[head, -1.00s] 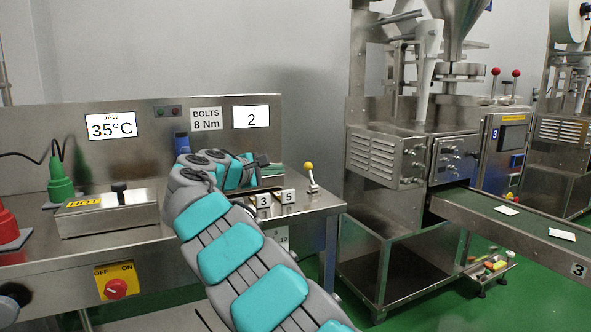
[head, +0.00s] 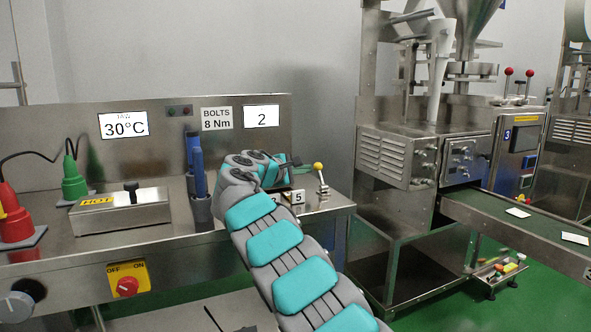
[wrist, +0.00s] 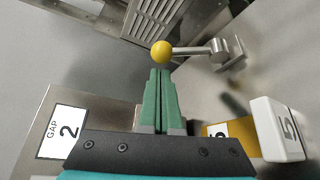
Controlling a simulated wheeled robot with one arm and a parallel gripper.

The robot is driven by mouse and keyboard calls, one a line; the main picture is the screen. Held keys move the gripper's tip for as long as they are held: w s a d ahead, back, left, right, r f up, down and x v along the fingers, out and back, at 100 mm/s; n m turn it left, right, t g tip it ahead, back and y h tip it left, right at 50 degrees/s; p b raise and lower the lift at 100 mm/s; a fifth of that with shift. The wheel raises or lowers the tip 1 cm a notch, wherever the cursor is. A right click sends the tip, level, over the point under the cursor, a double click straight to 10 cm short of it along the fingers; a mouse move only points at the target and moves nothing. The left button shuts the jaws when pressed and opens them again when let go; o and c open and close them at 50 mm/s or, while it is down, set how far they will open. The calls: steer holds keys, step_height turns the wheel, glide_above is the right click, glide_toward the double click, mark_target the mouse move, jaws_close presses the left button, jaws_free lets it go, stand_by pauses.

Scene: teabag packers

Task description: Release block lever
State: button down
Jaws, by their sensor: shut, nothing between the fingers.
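The block lever (head: 322,180) is a metal rod with a yellow ball knob, standing at the right end of the steel bench. In the wrist view the yellow knob (wrist: 161,52) is just ahead of my fingertips, and its rod runs right to a metal bracket (wrist: 228,52). My gripper (head: 300,161) is just left of the knob in the head view. In the wrist view the green fingers of my gripper (wrist: 159,71) are together and empty. I cannot tell whether the tips touch the knob.
A white block marked 5 (wrist: 281,130) is close at right of my fingers, and a "GAP 2" label (wrist: 64,131) is at left. A blue tool (head: 198,165) stands upright left of my arm. The hot box (head: 120,212) is further left. The packing machine (head: 400,160) stands beyond the bench.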

steer(key=shift+x, duration=0.85)
